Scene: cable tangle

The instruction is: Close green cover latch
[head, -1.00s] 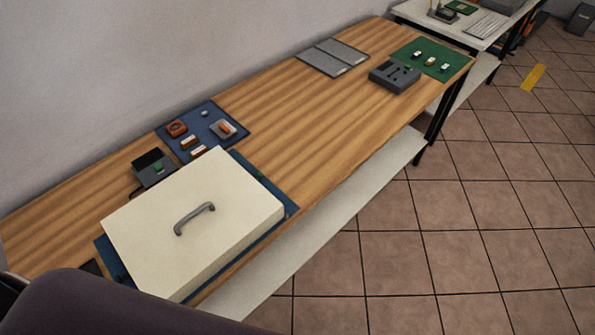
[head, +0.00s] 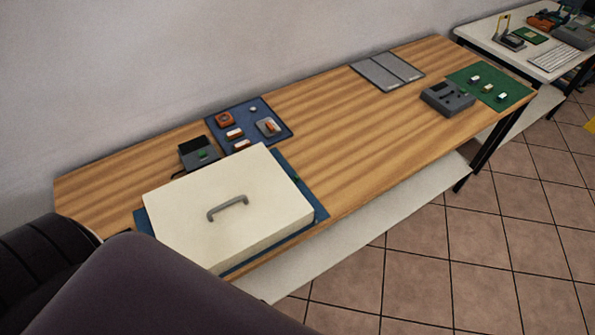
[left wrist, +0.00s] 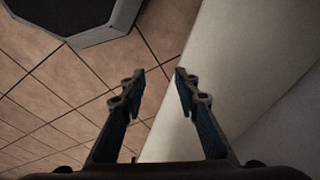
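A dark grey box (head: 186,148) with its lid raised stands at the back left of the wooden table, with a small green part (head: 203,154) at its front. I cannot tell for sure whether this green part is the latch. My left gripper (left wrist: 160,84) shows in the left wrist view, with its two fingers apart and nothing between them. It is over tiled floor and a pale surface, away from the box. My right gripper is in neither view.
A cream cover with a grey handle (head: 227,207) lies in front of the box. A blue mat (head: 259,142) with small orange parts lies beside it. A grey device (head: 447,98) and green mat (head: 514,90) are at the far right. The table's middle (head: 340,135) is clear.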

